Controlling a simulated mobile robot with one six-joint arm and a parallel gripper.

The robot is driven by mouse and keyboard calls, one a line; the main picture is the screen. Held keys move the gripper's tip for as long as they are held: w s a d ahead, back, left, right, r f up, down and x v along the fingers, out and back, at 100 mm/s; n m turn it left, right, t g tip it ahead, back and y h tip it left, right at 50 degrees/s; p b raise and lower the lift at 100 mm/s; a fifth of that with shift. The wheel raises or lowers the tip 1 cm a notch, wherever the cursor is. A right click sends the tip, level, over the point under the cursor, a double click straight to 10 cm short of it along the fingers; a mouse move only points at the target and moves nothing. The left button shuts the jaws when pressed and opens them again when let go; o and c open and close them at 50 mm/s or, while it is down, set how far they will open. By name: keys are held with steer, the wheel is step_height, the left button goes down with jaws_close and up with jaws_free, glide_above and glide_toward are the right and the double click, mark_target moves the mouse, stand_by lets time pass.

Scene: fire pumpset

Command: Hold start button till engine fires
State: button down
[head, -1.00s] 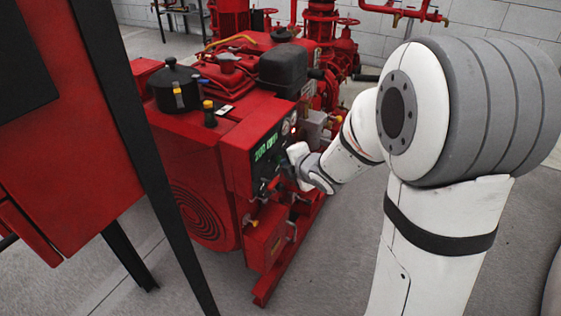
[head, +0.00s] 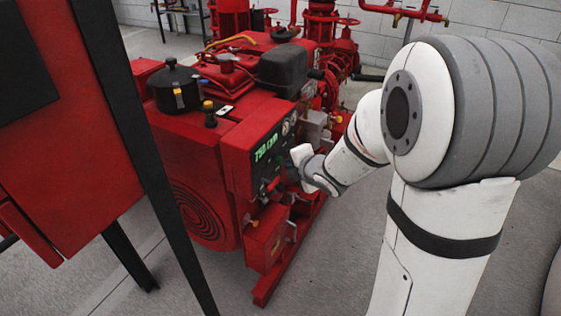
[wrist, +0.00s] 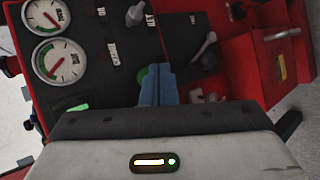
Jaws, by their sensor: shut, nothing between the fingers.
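The red pumpset has a dark control panel (head: 266,160) on its front corner, with a lit green readout (head: 267,146) that seems to read about 750. In the wrist view, the round green button (wrist: 143,75) on the panel (wrist: 110,45) is partly hidden behind the blue fingers. My gripper (wrist: 158,72) is shut and empty, with its fingertips at the button's edge. I cannot tell whether they touch it. In the head view my gripper (head: 284,178) is at the panel from the right, its tips hard to make out.
Two round gauges (wrist: 58,60) sit on the panel's left in the wrist view. A lever (wrist: 204,46) and a red box (wrist: 278,50) are on the right. A red cabinet (head: 75,140) with black legs stands at the left of the head view. Grey floor lies right of the pumpset.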

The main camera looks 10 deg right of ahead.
steer(key=shift+s+d, duration=0.2)
steer(key=shift+d, duration=0.05)
steer(key=shift+s+d+p, duration=0.25)
steer(key=shift+s+d, duration=0.5)
steer(key=shift+d, duration=0.3)
steer(key=shift+s+d+p, duration=0.25)
steer(key=shift+s+d, duration=0.5)
steer(key=shift+d, duration=0.25)
